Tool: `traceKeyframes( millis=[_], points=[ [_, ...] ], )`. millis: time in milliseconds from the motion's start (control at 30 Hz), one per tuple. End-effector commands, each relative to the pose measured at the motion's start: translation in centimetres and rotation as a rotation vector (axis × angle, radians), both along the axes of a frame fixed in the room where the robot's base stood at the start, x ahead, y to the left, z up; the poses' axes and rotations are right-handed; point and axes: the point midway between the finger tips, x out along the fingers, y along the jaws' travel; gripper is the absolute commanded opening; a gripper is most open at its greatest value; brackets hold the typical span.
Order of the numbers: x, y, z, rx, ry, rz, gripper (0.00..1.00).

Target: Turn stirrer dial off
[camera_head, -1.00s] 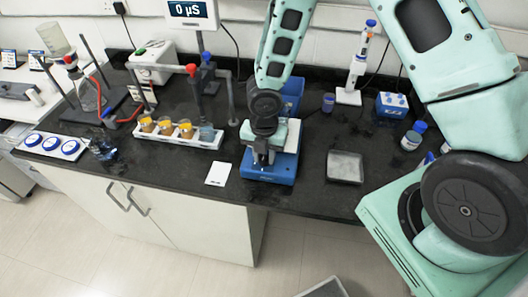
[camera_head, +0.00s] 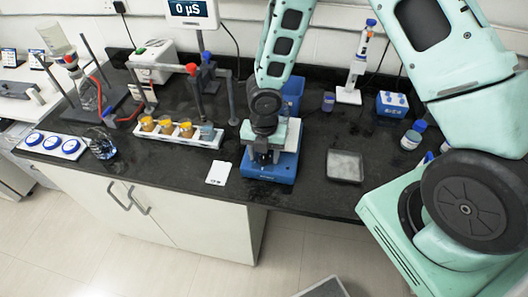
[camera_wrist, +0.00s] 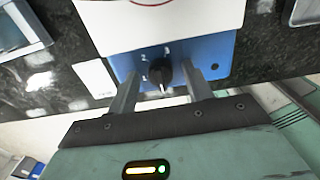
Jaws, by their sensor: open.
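The stirrer (camera_head: 268,168) is a blue unit with a white top plate on the dark bench, below my arm in the head view. In the wrist view its blue front panel (camera_wrist: 222,56) carries a black dial (camera_wrist: 158,76) with white marks beside it. The dial's pale pointer line is toward the lower edge of the picture. My gripper (camera_wrist: 163,84) is open, with one grey finger on each side of the dial; I cannot tell whether either finger touches it. In the head view the gripper (camera_head: 262,157) is over the stirrer's front and hides the dial.
A white card (camera_head: 219,173) lies just left of the stirrer, and a grey square tray (camera_head: 345,166) is to its right. A white rack (camera_head: 176,138) of amber-filled beakers stands further left. The bench's front edge is close to the stirrer.

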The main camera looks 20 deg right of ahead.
Motion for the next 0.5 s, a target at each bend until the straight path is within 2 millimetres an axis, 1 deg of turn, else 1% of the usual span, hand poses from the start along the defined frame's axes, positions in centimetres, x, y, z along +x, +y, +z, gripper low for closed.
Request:
traceKeyframes(
  millis=[133,233,367,500],
  points=[
    [0.0,-0.1,0.6,0.0,0.0,-0.003,0.5],
    [0.1,-0.1,2.0,0.001,-0.002,-0.004,0.5],
    [0.1,-0.1,4.8,0.002,-0.005,-0.005,0.5],
    [0.1,-0.1,8.1,0.002,-0.005,-0.005,0.5]
  ],
)
